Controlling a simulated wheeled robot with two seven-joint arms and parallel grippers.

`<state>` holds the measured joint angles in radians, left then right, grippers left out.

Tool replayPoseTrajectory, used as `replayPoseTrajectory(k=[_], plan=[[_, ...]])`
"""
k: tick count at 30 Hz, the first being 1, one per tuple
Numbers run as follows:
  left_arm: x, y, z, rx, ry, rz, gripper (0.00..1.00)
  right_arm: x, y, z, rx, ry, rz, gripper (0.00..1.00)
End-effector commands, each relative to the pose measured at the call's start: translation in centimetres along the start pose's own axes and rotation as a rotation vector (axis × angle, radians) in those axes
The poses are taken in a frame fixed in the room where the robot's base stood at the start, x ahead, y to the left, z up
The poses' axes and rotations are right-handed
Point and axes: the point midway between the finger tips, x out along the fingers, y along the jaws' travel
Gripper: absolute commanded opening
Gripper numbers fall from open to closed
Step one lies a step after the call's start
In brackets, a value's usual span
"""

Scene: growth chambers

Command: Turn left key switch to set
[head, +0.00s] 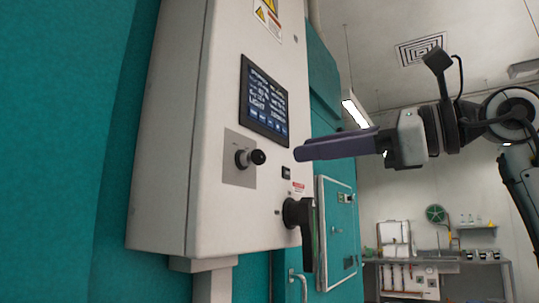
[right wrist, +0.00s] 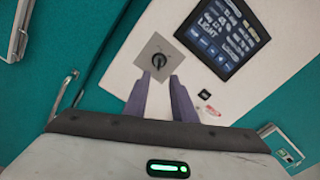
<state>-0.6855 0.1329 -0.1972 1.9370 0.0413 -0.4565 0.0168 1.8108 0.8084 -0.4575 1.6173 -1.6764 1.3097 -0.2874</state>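A black key switch (head: 250,157) with a round knob-like end sticks out from a square grey plate (head: 238,175) on the front of a white control cabinet (head: 180,130). In the right wrist view the switch (right wrist: 159,61) lies just beyond the fingertips, roughly in line with the gap between them. My right gripper (head: 303,153) is level with the switch in the head view, to its right and apart from it. Its two dark fingers (right wrist: 159,80) are spread with nothing between them. I see only one such switch. My left gripper is not in view.
A lit screen (head: 264,102) sits above the switch. A black handle (head: 300,214) projects from the cabinet below right. Teal chamber walls (head: 60,150) flank the cabinet. A bench (head: 440,262) with equipment stands far back right. The space before the cabinet is free.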

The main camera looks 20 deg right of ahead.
Motion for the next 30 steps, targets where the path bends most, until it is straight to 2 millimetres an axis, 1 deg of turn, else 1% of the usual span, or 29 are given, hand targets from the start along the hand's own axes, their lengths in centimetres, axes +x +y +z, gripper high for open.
replayPoseTrajectory(k=[1, 6, 9, 13, 18, 26, 29, 30], plan=[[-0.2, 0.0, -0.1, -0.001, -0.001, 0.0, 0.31, 1.0, 0.1, 0.1, 0.001, 0.001, 0.007, 0.24], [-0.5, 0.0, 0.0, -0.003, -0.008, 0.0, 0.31, 4.3, 0.2, 0.2, 0.001, -0.001, 0.008, 0.24], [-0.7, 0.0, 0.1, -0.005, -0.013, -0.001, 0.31, 6.1, 0.2, 0.2, 0.003, -0.001, 0.008, 0.24], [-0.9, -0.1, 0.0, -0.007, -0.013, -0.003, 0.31, 7.8, 0.2, 0.2, 0.003, -0.002, 0.007, 0.24], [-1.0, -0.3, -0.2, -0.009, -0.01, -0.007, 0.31, 8.8, 0.2, 0.1, 0.002, -0.003, 0.005, 0.24], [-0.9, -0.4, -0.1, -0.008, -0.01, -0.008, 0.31, 8.9, 0.2, 0.1, 0.002, -0.003, 0.005, 0.24], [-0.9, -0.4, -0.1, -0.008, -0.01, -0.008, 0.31, 8.9, 0.2, 0.1, 0.002, -0.003, 0.005, 0.09], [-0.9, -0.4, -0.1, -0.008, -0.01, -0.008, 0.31, 8.9, 0.2, 0.1, 0.002, -0.003, 0.005, 0.02]])
